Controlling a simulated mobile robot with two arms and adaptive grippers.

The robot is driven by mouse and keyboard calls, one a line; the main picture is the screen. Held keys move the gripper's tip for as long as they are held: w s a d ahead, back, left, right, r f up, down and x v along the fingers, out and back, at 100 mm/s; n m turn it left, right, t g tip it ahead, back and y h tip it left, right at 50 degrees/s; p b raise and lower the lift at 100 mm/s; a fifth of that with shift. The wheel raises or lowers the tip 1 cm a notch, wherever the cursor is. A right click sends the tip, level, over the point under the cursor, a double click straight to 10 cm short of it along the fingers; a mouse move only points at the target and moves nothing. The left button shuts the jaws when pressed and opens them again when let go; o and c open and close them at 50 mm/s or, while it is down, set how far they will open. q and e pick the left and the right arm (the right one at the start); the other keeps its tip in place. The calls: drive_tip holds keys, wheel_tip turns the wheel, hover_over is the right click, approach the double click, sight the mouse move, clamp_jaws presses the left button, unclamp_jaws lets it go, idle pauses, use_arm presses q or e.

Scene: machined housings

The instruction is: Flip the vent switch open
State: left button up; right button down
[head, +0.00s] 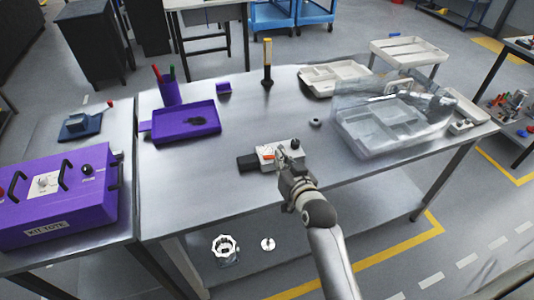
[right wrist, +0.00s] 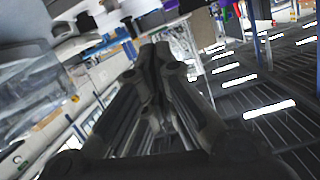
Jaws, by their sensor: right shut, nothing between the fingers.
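A small pale box (head: 266,150) with an orange-red mark and a black block (head: 247,162) at its left side sits near the front edge of the steel table; it may carry the vent switch, but I cannot make out a label or the switch position. My right gripper (head: 284,153) is at the right end of this box and covers part of it. I cannot tell if it touches the box. The right wrist view shows its fingers (right wrist: 155,62) together and empty. My left gripper is not in view.
A purple tray (head: 208,130), a purple pen cup (head: 170,92) and a black-yellow post (head: 267,62) stand behind. A clear bin (head: 365,145) and a white divided tray (head: 322,78) are at right. Bare steel surrounds the pale box.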

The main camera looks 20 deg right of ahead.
drive_tip(key=p, duration=0.2)
hover_over(269, 157)
drive_tip(key=v, duration=0.2)
wheel_tip(269, 157, down, 3)
drive_tip(key=f, duration=0.1)
drive_tip(key=a+f, duration=0.1)
drive_tip(key=shift+w+f, duration=0.1)
drive_tip(key=shift+f, duration=0.8)
drive_tip(key=shift+f, duration=0.1)
